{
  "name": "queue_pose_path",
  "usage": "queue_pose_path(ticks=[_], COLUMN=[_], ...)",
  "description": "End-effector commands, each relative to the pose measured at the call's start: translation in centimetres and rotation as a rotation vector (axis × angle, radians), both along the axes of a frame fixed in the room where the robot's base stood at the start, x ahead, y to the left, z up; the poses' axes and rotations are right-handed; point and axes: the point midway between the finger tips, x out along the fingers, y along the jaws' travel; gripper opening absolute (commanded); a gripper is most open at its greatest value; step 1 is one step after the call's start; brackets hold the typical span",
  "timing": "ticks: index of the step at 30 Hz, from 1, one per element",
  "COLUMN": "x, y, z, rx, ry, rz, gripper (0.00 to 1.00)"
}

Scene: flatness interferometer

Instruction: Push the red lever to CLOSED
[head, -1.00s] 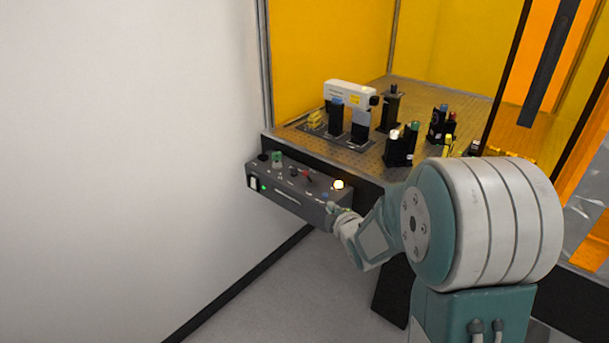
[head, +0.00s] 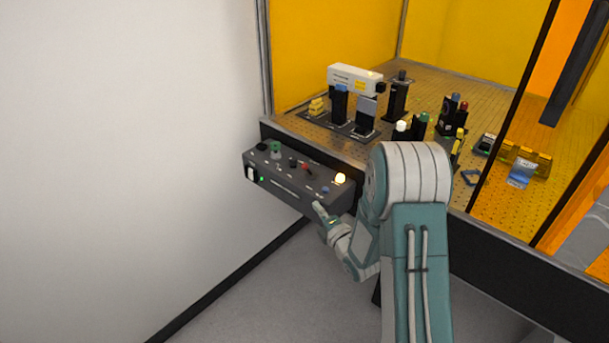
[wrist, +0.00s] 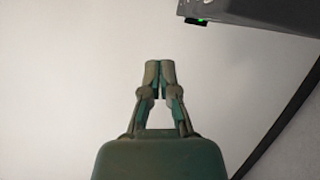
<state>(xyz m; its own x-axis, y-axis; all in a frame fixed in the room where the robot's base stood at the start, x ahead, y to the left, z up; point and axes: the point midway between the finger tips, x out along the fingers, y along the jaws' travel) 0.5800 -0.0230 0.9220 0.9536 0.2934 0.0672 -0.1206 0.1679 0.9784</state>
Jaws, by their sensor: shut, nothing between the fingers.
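The red lever (head: 307,168) is a small red piece on top of the dark grey control box (head: 290,197), at the front of the bench. Its markings are too small to read. My gripper (head: 318,207) is in front of the box's front face, toward its right end, below and to the right of the lever. It looks apart from the lever. In the wrist view my gripper (wrist: 160,68) has its fingertips together with nothing between them. A corner of the control box (wrist: 255,14) with a green light shows at upper right there; the lever is out of that view.
The box also bears a green knob (head: 276,150), dark knobs, a blue button (head: 325,189) and a lit yellowish lamp (head: 340,178). Behind it is the perforated bench (head: 300,125) with optics. A white wall (head: 120,150) stands left. Open floor lies below the box.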

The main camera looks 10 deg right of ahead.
Motion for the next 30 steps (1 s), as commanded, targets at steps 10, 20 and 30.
queue_pose_path(ticks=[10, 20, 30], x=[3.8, 9.6, 12.9], y=[1.0, 2.9, 0.9], z=[0.2, 0.6, 1.4], rx=[0.001, 0.002, 0.002], ry=[-0.001, 0.0, 0.0], rz=[0.001, 0.001, -0.002], gripper=[0.0, 0.0, 0.0])
